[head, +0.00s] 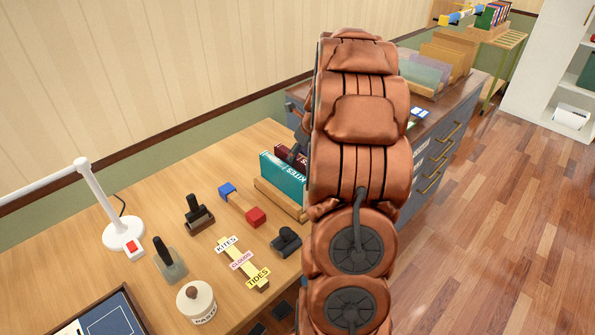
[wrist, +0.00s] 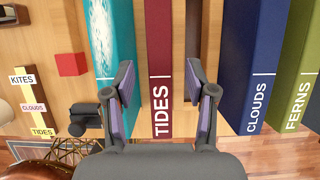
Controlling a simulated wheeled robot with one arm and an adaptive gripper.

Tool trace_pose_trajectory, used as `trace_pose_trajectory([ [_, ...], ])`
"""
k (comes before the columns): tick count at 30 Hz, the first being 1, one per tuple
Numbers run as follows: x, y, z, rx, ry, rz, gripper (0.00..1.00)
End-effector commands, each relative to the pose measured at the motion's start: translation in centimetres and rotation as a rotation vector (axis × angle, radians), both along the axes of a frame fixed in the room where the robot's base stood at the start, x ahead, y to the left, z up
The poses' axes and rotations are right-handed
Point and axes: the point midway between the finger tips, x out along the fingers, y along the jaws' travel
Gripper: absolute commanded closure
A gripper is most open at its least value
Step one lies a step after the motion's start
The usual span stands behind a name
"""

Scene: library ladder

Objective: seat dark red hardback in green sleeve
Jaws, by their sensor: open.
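The dark red hardback (wrist: 159,60), labelled TIDES, stands between a teal volume and an empty gap in the wrist view. It also shows as a dark red sliver in the head view (head: 284,152), mostly hidden by my arm. My gripper (wrist: 160,82) is open, one finger to each side of the red spine, with a gap on both sides. I cannot tell how deep the fingers reach. A green spine labelled FERNS (wrist: 299,75) stands at the far right; I cannot tell whether it is the green sleeve. My gripper is hidden in the head view.
The teal volume (wrist: 112,38) is close left of my gripper; a blue CLOUDS volume (wrist: 262,72) stands right. A wooden rack (head: 279,199) carries the books. A label strip (head: 243,262), stamps, a round tin (head: 196,301) and a lamp (head: 123,233) occupy the table.

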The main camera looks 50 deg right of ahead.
Motion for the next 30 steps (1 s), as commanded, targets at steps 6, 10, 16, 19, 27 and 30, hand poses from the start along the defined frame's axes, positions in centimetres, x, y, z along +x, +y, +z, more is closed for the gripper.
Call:
trace_pose_trajectory([
  [6,0.6,-0.1,-1.3,-0.003,-0.002,-0.001,0.44],
  [10,0.6,-0.1,-1.3,-0.003,-0.002,-0.001,0.44],
  [16,0.6,0.0,-1.3,-0.002,-0.002,-0.001,0.44],
  [19,0.5,0.0,-1.3,-0.002,-0.002,-0.001,0.44],
  [27,0.5,0.0,-1.5,0.000,-0.001,-0.001,0.44],
  [30,0.5,0.0,-1.6,0.000,0.000,-0.001,0.44],
])
